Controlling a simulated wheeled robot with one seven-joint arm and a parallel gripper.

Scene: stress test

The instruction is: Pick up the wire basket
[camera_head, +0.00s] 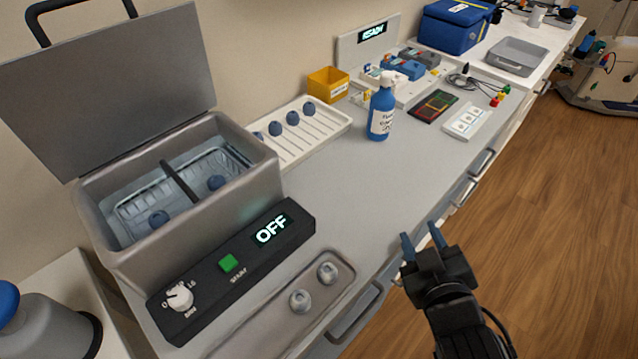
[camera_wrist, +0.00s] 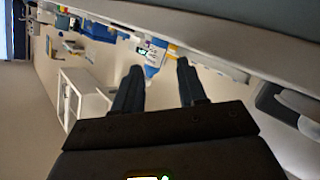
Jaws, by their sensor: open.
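The wire basket (camera_head: 130,208) sits inside the open grey tank (camera_head: 268,165) at the left of the head view. It is a pale wire mesh with a dark bar across its middle. A dark blue round piece lies on each side of the bar. The tank walls hide part of the basket. My gripper (camera_head: 422,241) is open and empty, at the counter's front edge, well to the right of the tank. Its two fingers also show in the wrist view (camera_wrist: 158,68), with nothing between them. I cannot make out the basket in the wrist view.
The tank's lid (camera_head: 110,85) stands raised behind it. A control box (camera_head: 232,270) reading OFF and a tray with two grey knobs (camera_head: 250,340) lie in front. The counter (camera_head: 350,195) between is clear.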

